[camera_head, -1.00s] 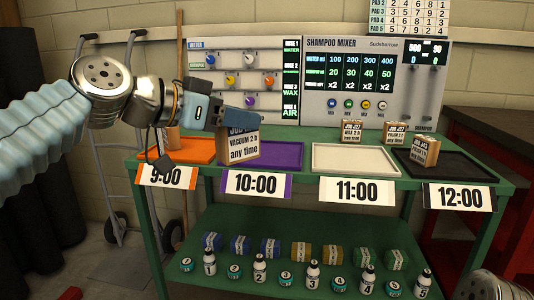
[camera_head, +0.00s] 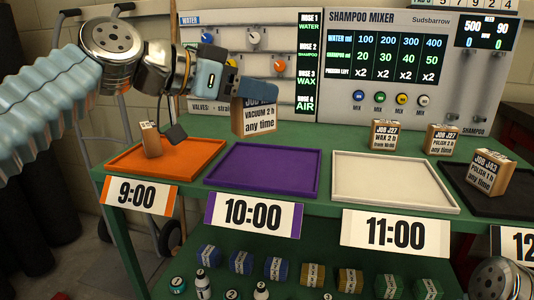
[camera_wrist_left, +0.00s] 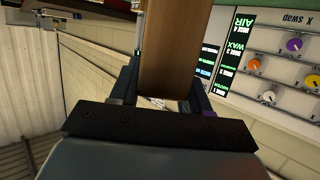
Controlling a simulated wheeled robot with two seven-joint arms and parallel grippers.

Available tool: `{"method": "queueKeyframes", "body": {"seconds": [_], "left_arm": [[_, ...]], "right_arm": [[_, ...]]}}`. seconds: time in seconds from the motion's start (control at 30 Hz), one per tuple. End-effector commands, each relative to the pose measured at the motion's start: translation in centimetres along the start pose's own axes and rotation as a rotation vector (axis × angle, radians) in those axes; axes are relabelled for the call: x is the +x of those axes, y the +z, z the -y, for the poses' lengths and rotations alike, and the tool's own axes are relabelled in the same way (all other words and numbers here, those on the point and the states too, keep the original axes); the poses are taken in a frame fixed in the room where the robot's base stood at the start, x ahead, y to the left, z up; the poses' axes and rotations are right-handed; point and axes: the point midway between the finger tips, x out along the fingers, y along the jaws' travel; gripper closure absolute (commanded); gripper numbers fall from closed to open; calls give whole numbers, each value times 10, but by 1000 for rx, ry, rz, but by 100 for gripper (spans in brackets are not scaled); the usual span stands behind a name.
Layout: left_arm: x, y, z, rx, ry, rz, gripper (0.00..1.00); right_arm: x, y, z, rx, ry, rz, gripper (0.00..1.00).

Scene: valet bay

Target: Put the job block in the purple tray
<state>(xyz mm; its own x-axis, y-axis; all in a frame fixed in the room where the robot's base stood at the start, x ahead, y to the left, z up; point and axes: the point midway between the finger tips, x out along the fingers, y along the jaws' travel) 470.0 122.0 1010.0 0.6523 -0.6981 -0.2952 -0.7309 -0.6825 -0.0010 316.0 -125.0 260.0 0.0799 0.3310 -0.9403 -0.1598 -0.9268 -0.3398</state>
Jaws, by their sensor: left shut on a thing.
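The job block (camera_head: 254,119), a tan block labelled "VACUUM 2 h any time", is in my left gripper (camera_head: 252,92). The gripper is shut on its top, which hides part of the label. The block hangs upright by the back edge of the purple tray (camera_head: 222,178); its exact height is hard to tell. The purple tray is empty and carries the 10:00 sign. In the left wrist view the block (camera_wrist_left: 175,45) shows between the two fingers (camera_wrist_left: 165,85). My right gripper is not in view.
An orange tray (camera_head: 190,160) at left holds a small block (camera_head: 151,140). The white tray (camera_head: 395,190) is empty. A block (camera_head: 489,173) stands in the black tray (camera_head: 455,172); two more blocks (camera_head: 384,135) (camera_head: 441,140) stand behind. The mixer panel (camera_head: 400,65) rises at the back.

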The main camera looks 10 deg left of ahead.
Motion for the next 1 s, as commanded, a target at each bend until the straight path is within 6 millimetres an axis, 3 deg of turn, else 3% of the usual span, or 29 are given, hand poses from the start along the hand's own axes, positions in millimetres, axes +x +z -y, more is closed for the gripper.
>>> {"method": "queueKeyframes", "body": {"seconds": [0.33, 0.5, 0.8, 1.0], "left_arm": [[42, 27, 81, -6, -1, 3, 87], [62, 58, 107, -4, -2, 2, 87], [79, 82, 128, -4, -1, 2, 87], [86, 108, 127, -2, -1, 0, 87]], "right_arm": [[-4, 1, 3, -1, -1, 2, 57], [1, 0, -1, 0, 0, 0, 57], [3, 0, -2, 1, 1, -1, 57], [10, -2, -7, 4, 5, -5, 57]]}}
